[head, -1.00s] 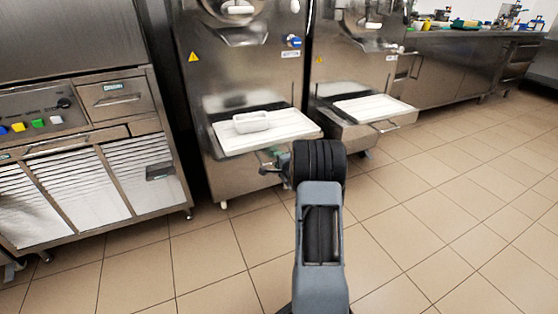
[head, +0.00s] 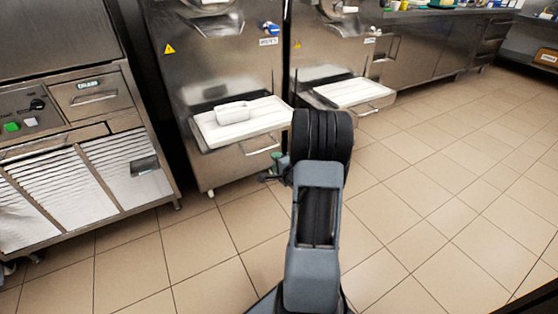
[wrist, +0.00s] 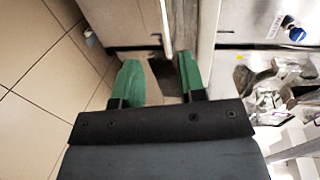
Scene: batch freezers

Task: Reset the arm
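My arm reaches forward from the bottom middle of the head view, with its dark ribbed joint in front of the machines. My gripper (wrist: 160,80) shows in the wrist view as two green fingers, apart with nothing between them. In the head view, only a small green part of my gripper (head: 281,163) shows left of the dark joint, and the rest is hidden behind my arm.
Two steel batch freezers (head: 222,70) stand ahead with white shelves (head: 262,120). A small white container (head: 232,112) sits on the left shelf. A steel cabinet (head: 100,95) stands left, and a counter (head: 435,45) runs back right. Tiled floor (head: 420,200) at right is clear.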

